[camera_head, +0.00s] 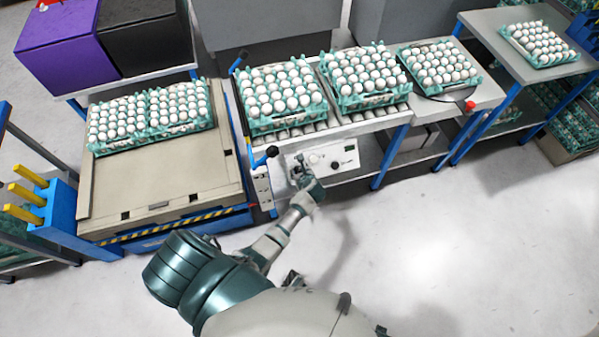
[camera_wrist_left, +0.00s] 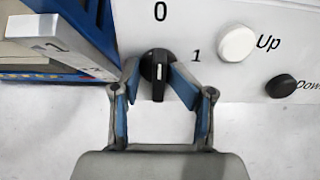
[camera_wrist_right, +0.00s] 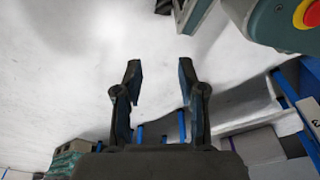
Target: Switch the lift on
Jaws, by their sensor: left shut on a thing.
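A black rotary switch (camera_wrist_left: 158,72) on a white control panel (camera_head: 322,158) stands between the marks 0 and 1. Its white line points up towards 0. My left gripper (camera_wrist_left: 157,78) is shut on the switch, with one blue-padded finger on each side; it also shows at the panel in the head view (camera_head: 299,170). A white Up button (camera_wrist_left: 237,43) and a black Down button (camera_wrist_left: 281,86) sit to the right. The lift platform (camera_head: 160,188) carries egg trays at its back. My right gripper (camera_wrist_right: 160,72) is open and empty, over bare floor in its wrist view.
Egg trays stand on the roller conveyor (camera_head: 298,130) behind the panel and on a table (camera_head: 508,62) at the right. A blue rack with yellow bars (camera_head: 62,212) stands at the left. The floor (camera_head: 450,235) in front is clear.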

